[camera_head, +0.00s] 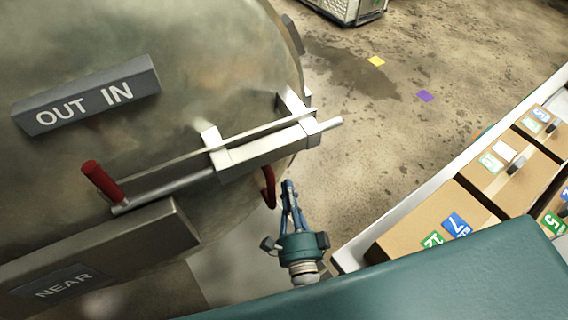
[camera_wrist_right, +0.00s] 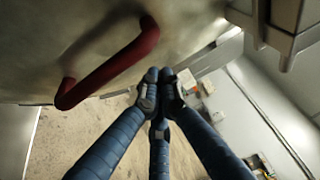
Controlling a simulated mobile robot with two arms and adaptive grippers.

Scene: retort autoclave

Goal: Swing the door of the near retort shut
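The near retort's rounded, stained metal door (camera_head: 190,70) fills the left of the head view, with an "OUT IN" plate (camera_head: 88,95) on it. A latch bar with a red grip (camera_head: 102,180) runs across it. A red U-shaped handle (camera_head: 268,187) shows at the door's lower right edge; it is large in the right wrist view (camera_wrist_right: 110,68). My right gripper (camera_head: 288,186) is beside this handle, to its right. Its blue fingers (camera_wrist_right: 160,78) meet at the tips with nothing between them, apart from the handle in the picture. My left gripper is out of view.
A "NEAR" plate (camera_head: 63,287) is on a metal beam at lower left. Cardboard boxes (camera_head: 420,215) stand in a white-edged holder (camera_head: 355,245) on the right. A crate (camera_head: 350,8) is at the top. The stained floor (camera_head: 350,140) between is clear except for flat yellow and purple markers.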

